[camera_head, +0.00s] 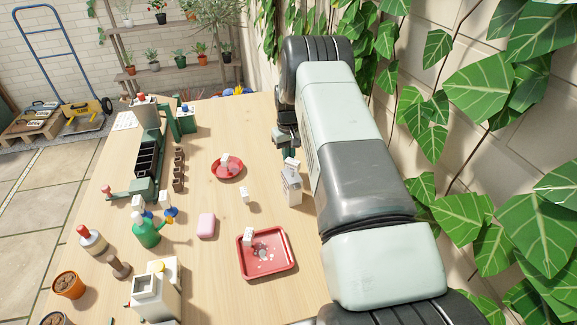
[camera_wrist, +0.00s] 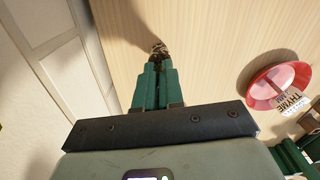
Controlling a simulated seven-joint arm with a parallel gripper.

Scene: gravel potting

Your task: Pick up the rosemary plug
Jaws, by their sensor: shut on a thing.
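My gripper (camera_wrist: 157,68) shows in the wrist view with its two green fingers close together. They are shut on a small brownish clump, the rosemary plug (camera_wrist: 159,47), of which only a little shows at the fingertips. No label on it can be read. In the head view my gripper (camera_head: 288,152) is beyond the white carton, partly hidden by my arm, and the plug cannot be made out there.
A red saucer (camera_head: 239,174) with a white tag stands left of my gripper; in the wrist view the tag reads THYME. A white carton (camera_head: 291,188) stands close by. A red tray (camera_head: 287,265) and pink block (camera_head: 206,225) are nearer. Leafy wall at right.

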